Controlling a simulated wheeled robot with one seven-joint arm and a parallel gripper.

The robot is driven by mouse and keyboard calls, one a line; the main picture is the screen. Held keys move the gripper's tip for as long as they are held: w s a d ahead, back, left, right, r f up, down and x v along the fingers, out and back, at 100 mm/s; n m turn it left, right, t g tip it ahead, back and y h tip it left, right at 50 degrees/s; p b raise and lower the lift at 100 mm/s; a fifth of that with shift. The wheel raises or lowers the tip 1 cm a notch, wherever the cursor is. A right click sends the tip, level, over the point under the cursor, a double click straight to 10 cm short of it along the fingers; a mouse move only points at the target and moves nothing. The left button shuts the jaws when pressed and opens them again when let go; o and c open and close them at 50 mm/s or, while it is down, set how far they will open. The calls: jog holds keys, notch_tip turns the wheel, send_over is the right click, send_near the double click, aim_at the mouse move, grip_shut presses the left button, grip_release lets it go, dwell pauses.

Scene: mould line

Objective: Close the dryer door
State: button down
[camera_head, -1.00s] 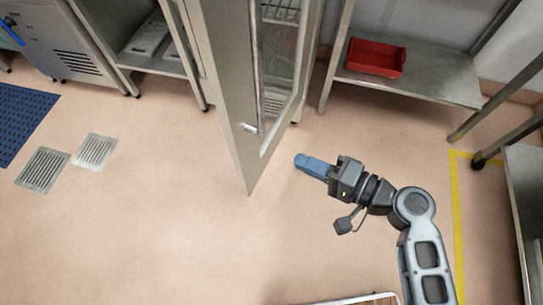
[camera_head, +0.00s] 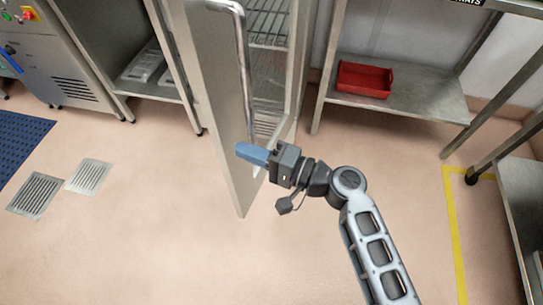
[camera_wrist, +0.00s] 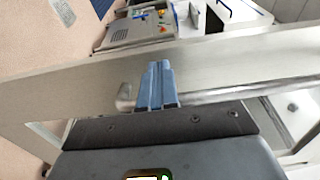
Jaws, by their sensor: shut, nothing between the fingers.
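The dryer door (camera_head: 215,90) stands open, swung out toward me. A long metal bar handle (camera_head: 246,70) runs along it. Wire racks (camera_head: 268,28) show in the opening to its right. My gripper (camera_head: 240,149) has blue fingers, shut and empty, at the door's right side near the handle's lower end. In the wrist view, the fingertips (camera_wrist: 158,72) point at the door panel (camera_wrist: 230,60), with the handle bar (camera_wrist: 220,95) crossing beside them. I cannot tell whether they touch the door.
A steel shelf (camera_head: 425,103) with a red tray (camera_head: 363,80) stands at right. A steel table (camera_head: 520,190) is at the right edge. A control cabinet (camera_head: 65,65) is at far left. Floor drains (camera_head: 36,194) and open floor lie in front.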

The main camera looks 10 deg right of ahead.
jog(key=shift+x, duration=1.3)
